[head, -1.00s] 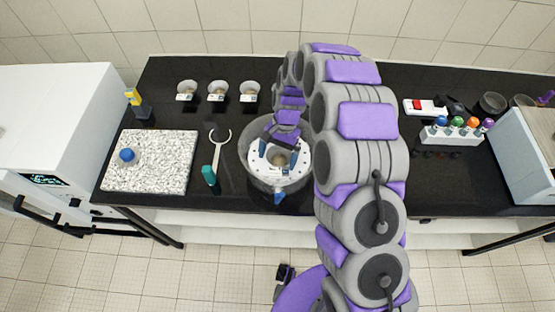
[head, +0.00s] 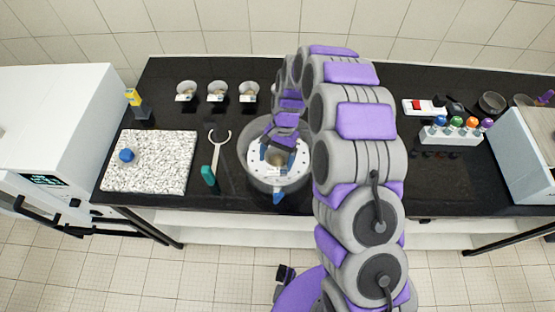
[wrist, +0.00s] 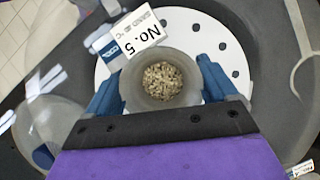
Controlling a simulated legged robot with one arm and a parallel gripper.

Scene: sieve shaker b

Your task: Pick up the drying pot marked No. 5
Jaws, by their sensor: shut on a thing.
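The drying pot marked No. 5 (wrist: 160,82) is a grey round cup with a white label reading "No. 5" and grainy beige contents. It stands over the white perforated plate (wrist: 228,42) inside a wide round grey vessel (head: 251,172). My gripper (wrist: 160,88) has its blue fingers on both sides of the pot and is shut on it. In the head view my gripper (head: 277,158) is over the plate and partly covers the pot. I cannot tell whether the pot touches the plate.
Several small labelled pots (head: 217,91) stand at the back. A tray of white pebbles (head: 160,170) with a blue-knobbed thing and a teal-handled forked tool (head: 209,174) lie left. A rack of coloured-top items (head: 452,135) stands right.

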